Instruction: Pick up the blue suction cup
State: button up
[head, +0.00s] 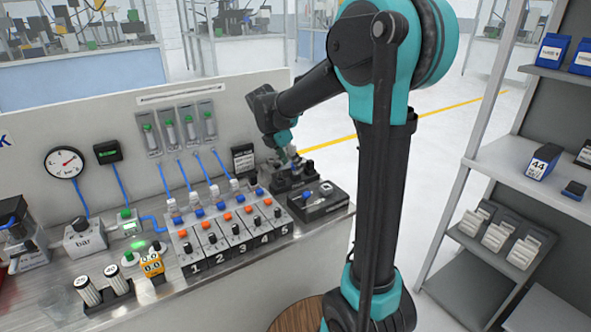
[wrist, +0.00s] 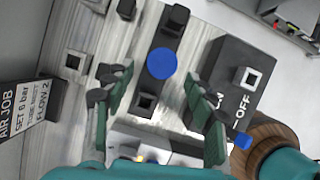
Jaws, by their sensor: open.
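The blue suction cup (wrist: 162,63) shows in the wrist view as a round blue disc on a long black holder (wrist: 153,88). My gripper (wrist: 158,90) is open and empty, with its green-grey fingers spread on either side of the holder. The cup lies between the fingers' lines, a little beyond the tips in the picture. I cannot tell the height gap. In the head view my gripper (head: 288,155) is over the black holder at the bench's right end, where the cup is hidden or too small to make out.
A black ON/OFF box (wrist: 235,85) stands close right of the holder; it also shows in the head view (head: 318,202). An AIR JOB sign (wrist: 25,115) is at the left. The numbered valve block (head: 235,240) is left of the holder. Shelves (head: 535,150) stand at the right.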

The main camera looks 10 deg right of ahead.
aim_at(294, 171)
jog(key=shift+x, duration=1.9)
jog(key=shift+r, duration=0.1)
jog(key=c, duration=1)
